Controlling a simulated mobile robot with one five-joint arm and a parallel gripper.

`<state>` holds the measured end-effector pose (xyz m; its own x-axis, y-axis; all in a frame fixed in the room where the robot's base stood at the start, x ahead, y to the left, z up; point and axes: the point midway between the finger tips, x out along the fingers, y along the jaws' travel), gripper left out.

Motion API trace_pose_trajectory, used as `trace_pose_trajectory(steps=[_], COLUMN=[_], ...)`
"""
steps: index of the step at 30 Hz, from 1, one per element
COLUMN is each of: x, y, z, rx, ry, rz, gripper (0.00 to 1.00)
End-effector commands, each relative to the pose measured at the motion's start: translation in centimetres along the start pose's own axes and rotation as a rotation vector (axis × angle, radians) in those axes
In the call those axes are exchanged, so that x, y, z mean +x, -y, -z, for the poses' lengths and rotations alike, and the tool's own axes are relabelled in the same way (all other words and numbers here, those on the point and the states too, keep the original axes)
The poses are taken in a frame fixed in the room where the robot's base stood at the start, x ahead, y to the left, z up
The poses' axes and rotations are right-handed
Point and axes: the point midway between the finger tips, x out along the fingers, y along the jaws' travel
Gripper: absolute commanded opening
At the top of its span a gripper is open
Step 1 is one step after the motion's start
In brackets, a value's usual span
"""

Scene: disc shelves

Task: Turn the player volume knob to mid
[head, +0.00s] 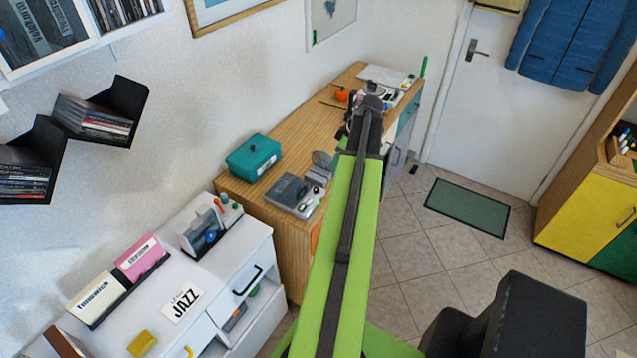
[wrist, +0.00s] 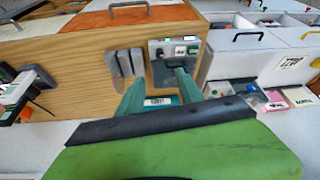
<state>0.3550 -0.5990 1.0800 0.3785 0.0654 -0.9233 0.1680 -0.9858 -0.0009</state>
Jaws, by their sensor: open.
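A grey player-like unit (head: 291,192) with a dark square lid and a pale control strip sits on the wooden desk in the head view. It also shows in the wrist view (wrist: 157,51), with small light and dark controls (wrist: 180,51) on its panel. Which one is the volume knob, and its setting, are too small to tell. My gripper (wrist: 160,76) is open, its two teal fingers apart and pointing at the unit's edge in the wrist view. Nothing is visibly held.
A teal box (head: 254,157) stands behind the unit near the wall. Grey blocks (wrist: 124,63) sit beside the unit. A white cabinet (head: 228,258) adjoins the desk (head: 234,187). Another white device (head: 393,97) stands at the desk's far end.

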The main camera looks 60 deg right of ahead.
Motion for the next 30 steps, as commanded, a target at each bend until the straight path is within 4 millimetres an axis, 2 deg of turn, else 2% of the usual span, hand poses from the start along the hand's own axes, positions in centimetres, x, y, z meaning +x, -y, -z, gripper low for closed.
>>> trace_pose_trajectory(steps=[5,11,30], x=[0.3,2.6,16.4], y=[-0.1,-0.1,-0.1], z=[-0.2,-0.4,-0.5], rx=[-0.002,-0.002,-0.001], ry=[-0.001,0.000,0.001], rz=[-0.001,-0.001,-0.001], gripper=[0.43,0.43,0.43])
